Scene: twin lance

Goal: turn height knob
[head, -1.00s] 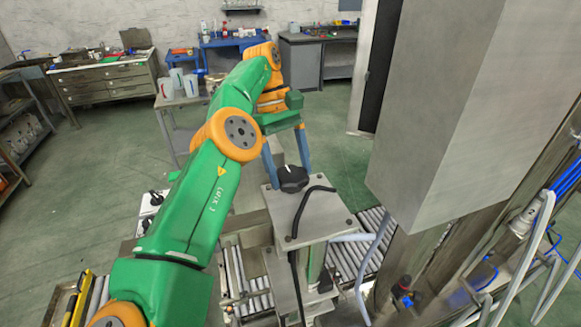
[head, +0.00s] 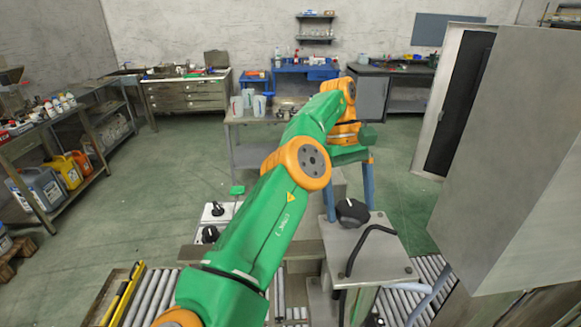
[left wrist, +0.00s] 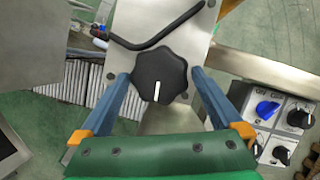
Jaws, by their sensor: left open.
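The height knob is a black lobed knob with a white pointer line (head: 352,211), on a grey metal plate (head: 387,254) at the top of a post. My left gripper (head: 350,195) is at the knob with its two blue fingers spread. In the left wrist view the knob (left wrist: 161,72) lies between the fingertips of the left gripper (left wrist: 160,76). Gaps show on both sides of it, and its white line points towards the gripper. My right gripper is not in view.
A bent black rod (head: 368,248) rises from the plate beside the knob. A large grey metal box (head: 510,150) stands close on the right. White panels with other knobs (head: 218,209) lie left of the post. Roller conveyors (head: 150,297) run below.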

